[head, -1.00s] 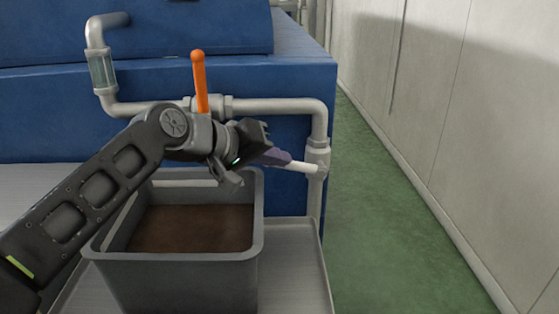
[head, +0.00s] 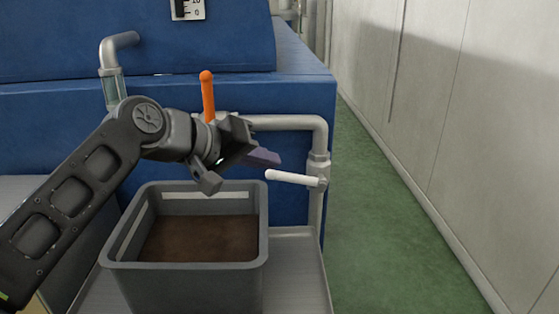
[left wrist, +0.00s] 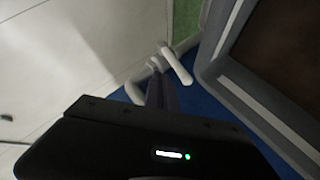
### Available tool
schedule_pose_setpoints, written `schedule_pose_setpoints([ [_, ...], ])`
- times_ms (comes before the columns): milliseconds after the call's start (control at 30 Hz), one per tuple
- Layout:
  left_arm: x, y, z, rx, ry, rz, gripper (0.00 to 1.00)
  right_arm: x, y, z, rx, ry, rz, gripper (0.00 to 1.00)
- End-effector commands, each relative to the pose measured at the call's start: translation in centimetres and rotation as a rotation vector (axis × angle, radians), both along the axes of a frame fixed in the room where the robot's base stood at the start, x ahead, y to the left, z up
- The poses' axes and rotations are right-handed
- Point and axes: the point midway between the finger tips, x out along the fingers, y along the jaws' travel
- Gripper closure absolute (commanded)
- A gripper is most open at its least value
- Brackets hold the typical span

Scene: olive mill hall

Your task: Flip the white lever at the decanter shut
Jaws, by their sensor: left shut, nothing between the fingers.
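The white lever (head: 292,177) sits on a valve on the grey vertical pipe (head: 317,205) at the right corner of the blue decanter (head: 170,98). It points left across the pipe, almost level, with its free end slightly raised. My left gripper (head: 264,157) has its purple fingers shut and empty, just above and left of the lever's free end in the head view. In the left wrist view the lever (left wrist: 178,66) shows just beyond the fingertips (left wrist: 158,82). I cannot tell whether they touch. My right gripper is not in view.
An orange-handled lever (head: 208,97) stands upright on the pipe behind my left wrist. A grey bin (head: 185,265) with brown contents stands below on a metal tray (head: 297,270). Green floor (head: 385,220) lies open to the right, up to a pale wall (head: 465,110).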

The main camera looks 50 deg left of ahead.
Motion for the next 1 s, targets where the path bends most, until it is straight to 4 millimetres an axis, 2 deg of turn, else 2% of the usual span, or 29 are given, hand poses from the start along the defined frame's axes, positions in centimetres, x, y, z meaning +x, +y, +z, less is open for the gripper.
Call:
schedule_pose_setpoints([
  [100, -2.2, 0.1, 1.2, 0.002, -0.004, 0.002, 1.0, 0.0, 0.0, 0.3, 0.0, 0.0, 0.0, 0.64],
  [300, -4.2, 0.1, 1.9, 0.0, -0.001, 0.001, 1.0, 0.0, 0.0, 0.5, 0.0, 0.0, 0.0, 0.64],
  [1000, -4.5, 0.1, 2.0, 0.001, -0.001, 0.0, 1.0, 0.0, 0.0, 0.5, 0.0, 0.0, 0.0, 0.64],
])
